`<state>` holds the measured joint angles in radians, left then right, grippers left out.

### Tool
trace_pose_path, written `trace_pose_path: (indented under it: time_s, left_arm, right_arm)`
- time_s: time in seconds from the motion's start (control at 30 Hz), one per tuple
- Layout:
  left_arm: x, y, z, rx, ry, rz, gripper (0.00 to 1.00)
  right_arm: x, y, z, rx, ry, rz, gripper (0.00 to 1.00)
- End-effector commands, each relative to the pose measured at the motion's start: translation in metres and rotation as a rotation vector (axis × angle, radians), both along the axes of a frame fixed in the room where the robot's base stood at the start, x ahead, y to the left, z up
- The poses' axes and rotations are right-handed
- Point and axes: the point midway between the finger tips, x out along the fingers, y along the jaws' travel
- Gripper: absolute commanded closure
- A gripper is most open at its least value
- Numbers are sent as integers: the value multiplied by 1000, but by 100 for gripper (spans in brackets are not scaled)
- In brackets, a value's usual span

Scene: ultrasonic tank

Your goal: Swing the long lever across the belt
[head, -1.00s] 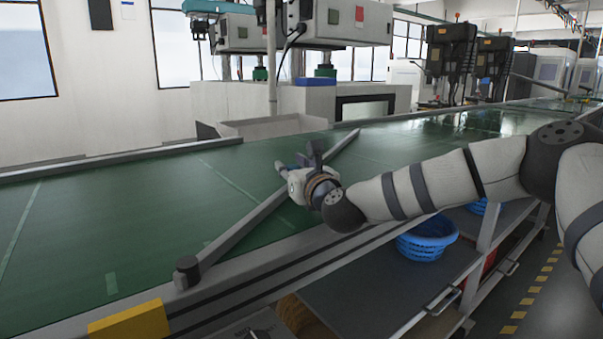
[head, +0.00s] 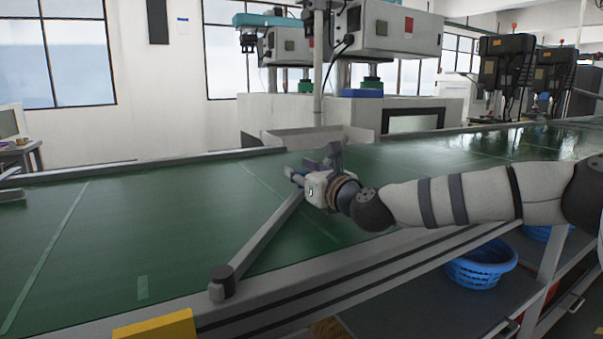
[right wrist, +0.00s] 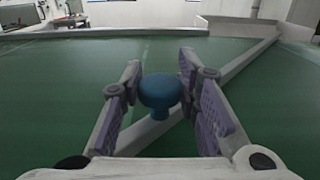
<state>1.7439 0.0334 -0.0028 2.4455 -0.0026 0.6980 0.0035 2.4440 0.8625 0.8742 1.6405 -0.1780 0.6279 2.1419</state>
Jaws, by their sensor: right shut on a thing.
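The long lever (head: 264,236) is a grey bar lying diagonally over the green belt (head: 120,235). Its near end is at a dark round pivot (head: 222,282) on the belt's near rail. In the right wrist view the lever (right wrist: 237,65) runs on toward the belt's far side. A blue round knob (right wrist: 160,93) stands on it. My right gripper (head: 297,172) reaches over the belt from the right. The lever's far part is hidden behind the gripper in the head view.
A grey open chute (head: 318,138) stands at the belt's far edge, behind my right gripper. A yellow block (head: 155,325) is on the near rail. A blue basket (head: 481,265) is on the shelf below. The belt left of the lever is mostly clear.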

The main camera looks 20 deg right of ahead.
Motion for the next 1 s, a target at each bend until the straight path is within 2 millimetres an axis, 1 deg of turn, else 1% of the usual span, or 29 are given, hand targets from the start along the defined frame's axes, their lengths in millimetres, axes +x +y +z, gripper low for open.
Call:
trace_pose_path:
  time_s: [0.07, 0.1, 0.17, 0.2, 0.47, 0.57, 0.67, 0.8, 0.9, 1.0]
  left_arm:
    - [0, 0, 0, 0, 0, 0, 53]
    - [0, 0, 0, 0, 0, 0, 53]
    - [0, 0, 0, 0, 0, 0, 53]
    - [0, 0, 0, 0, 0, 0, 53]
    - [0, 0, 0, 0, 0, 0, 53]
    - [0, 0, 0, 0, 0, 0, 53]
    - [0, 0, 0, 0, 0, 0, 53]
    - [0, 0, 0, 0, 0, 0, 53]
    - [0, 0, 0, 0, 0, 0, 53]
    - [0, 0, 0, 0, 0, 0, 53]
  right_arm:
    - [0, 3, 2, -1, -2, 7, 100]
    - [0, 4, 2, -1, -2, 7, 68]
    - [0, 4, 2, -1, -2, 8, 55]
    - [0, 4, 2, -1, -2, 7, 51]
    - [0, 2, 1, -1, -1, 4, 51]
    - [-9, 0, 1, 1, -2, 3, 51]
    - [-32, -1, 2, 3, -2, 5, 51]
    - [-72, -4, 2, 4, -3, 5, 51]
    - [-95, -4, 2, 3, -3, 6, 51]
    - [-110, -6, 1, 2, -3, 5, 51]
